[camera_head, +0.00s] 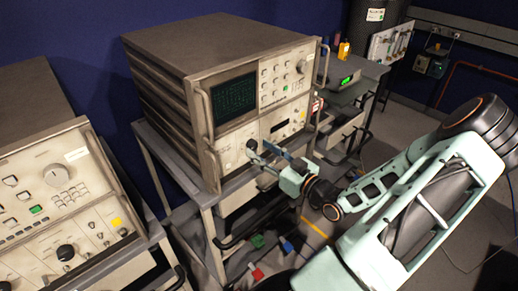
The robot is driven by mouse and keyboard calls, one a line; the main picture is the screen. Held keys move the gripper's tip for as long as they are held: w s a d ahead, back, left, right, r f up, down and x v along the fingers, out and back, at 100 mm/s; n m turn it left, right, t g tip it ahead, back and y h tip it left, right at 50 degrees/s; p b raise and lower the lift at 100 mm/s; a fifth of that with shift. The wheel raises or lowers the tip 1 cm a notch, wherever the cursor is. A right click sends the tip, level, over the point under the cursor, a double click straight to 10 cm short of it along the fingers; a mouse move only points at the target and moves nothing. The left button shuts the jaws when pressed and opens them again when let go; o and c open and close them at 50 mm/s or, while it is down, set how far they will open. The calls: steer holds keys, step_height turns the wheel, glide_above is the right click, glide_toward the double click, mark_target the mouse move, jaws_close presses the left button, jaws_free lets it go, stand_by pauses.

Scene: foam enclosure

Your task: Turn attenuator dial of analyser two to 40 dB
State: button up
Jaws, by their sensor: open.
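A beige rack analyser (230,72) with a dark green-traced screen (235,106) stands on a grey cart in the middle of the head view. I cannot read which analyser it is. My gripper (262,154) is open in front of its lower front panel, below the screen, with the fingers pointing at the panel. A small dark round part (252,145) shows at the fingertips; I cannot tell whether it is a dial or a fingertip. The gripper hides part of the panel there. Contact and any dB marking are too small to make out.
Metal handles (207,123) stick out from the middle analyser's front. Coloured items lie below the cart.

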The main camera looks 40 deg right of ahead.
steer(key=shift+w+a, duration=0.1)
steer(key=shift+w, duration=0.6)
jaws_close()
